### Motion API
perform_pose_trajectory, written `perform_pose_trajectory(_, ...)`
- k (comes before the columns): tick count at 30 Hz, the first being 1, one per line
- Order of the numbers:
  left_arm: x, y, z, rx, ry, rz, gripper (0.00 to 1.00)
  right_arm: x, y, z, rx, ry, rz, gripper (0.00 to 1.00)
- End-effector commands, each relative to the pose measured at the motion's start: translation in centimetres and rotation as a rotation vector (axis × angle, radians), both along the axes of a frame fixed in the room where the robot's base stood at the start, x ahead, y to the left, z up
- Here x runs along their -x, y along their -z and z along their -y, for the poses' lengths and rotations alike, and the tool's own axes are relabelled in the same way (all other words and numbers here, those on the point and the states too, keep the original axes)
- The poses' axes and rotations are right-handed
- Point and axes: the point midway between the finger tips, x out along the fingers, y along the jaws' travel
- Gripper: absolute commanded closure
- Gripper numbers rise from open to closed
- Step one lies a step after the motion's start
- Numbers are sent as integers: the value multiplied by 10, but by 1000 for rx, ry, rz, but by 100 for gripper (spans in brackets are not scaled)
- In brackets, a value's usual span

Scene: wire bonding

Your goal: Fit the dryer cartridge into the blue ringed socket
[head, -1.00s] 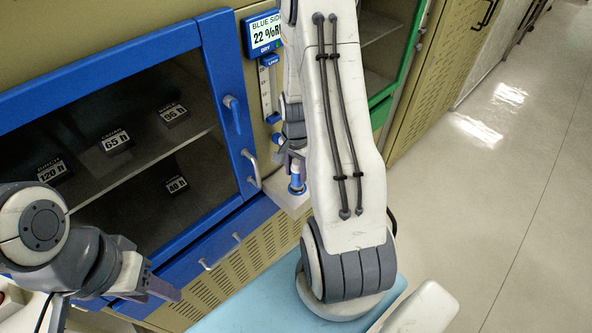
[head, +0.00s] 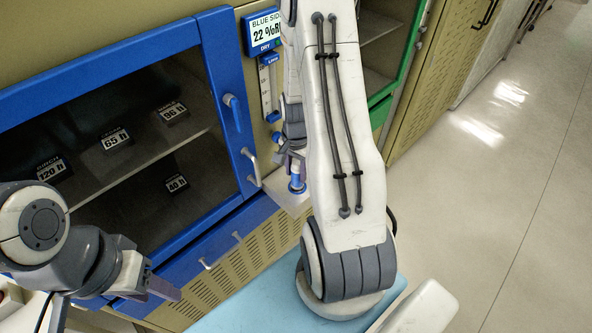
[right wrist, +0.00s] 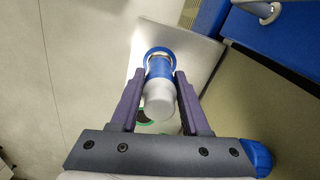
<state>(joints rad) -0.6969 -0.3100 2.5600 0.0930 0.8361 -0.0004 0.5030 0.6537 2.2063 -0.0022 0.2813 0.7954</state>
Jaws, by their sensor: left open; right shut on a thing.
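The dryer cartridge (right wrist: 159,97), with a white body and a blue band, is between the two purple fingers of my right gripper (right wrist: 161,76), which is shut on it. Its far end lies at the blue ringed socket (right wrist: 158,51) on a pale shelf; I cannot tell how deep it sits. In the head view, my right gripper (head: 291,160) is partly hidden behind my right arm, with blue parts (head: 297,187) just below it above the shelf. My left gripper (head: 160,289) is open and empty at the lower left, in front of the cabinet.
The pale shelf (head: 290,203) juts from the cabinet front. A blue-framed glass door (head: 229,105) with a handle is left of it. A display reading 22 % (head: 265,35) hangs above. Open floor lies right.

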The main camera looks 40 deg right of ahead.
Motion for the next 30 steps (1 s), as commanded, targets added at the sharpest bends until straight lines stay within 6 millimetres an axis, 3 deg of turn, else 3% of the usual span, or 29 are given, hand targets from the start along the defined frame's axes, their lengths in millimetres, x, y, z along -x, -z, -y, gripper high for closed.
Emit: perform_pose_trajectory(30,0,20,0,0,0,0,50,0,26,0,0,0,0,100)
